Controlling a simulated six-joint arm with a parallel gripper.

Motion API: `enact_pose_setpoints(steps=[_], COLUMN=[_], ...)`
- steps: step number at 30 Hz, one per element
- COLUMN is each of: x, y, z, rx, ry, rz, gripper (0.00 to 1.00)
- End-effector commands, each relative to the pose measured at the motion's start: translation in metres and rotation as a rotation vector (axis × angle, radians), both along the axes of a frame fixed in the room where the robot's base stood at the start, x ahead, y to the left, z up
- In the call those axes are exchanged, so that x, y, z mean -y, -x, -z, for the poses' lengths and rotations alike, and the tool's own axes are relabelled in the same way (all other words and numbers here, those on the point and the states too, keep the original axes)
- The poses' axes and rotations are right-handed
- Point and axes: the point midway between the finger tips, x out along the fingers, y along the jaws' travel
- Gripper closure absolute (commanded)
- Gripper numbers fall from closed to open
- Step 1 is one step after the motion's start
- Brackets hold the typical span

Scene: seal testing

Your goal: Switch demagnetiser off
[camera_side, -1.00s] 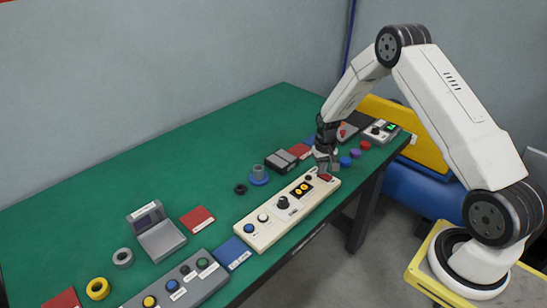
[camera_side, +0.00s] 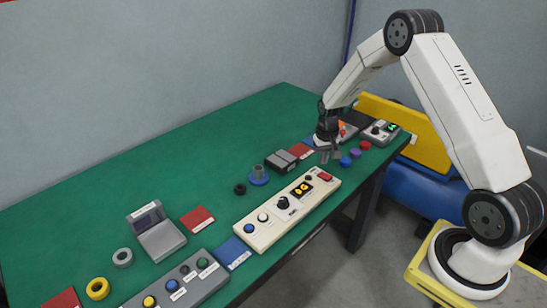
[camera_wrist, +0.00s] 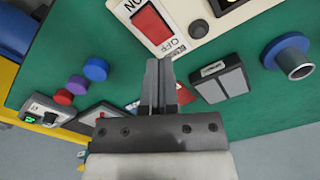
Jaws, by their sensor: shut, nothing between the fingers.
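The cream control panel (camera_side: 262,231) lies along the front edge of the green table. A red rocker switch (camera_side: 325,177) sits at its far right end. In the wrist view, the rocker (camera_wrist: 152,28) is between ON and OFF labels. I cannot tell which side is pressed, nor read a demagnetiser label. My gripper (camera_side: 328,159) is shut and empty, raised just behind the rocker and apart from it. In the wrist view, my gripper's fingertips (camera_wrist: 158,64) point towards the panel's edge near the OFF label.
Blue, purple and red round caps (camera_side: 355,153) lie right of my gripper. A grey double-pad block (camera_side: 281,161) and a blue flanged part (camera_side: 258,175) lie to its left. A small box with a green display (camera_side: 381,131) stands at the far right.

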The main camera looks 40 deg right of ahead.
Motion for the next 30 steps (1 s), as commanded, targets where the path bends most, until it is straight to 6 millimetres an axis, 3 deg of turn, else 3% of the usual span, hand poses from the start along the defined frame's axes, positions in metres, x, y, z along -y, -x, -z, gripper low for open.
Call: enact_pose_setpoints(steps=[13, 30], x=[0.0, -0.005], y=[0.0, 0.001], z=[-0.025, -0.031], rx=[0.001, 0.003], ry=[0.0, 0.002], rz=[0.0, -0.011], gripper=[1.0, 1.0])
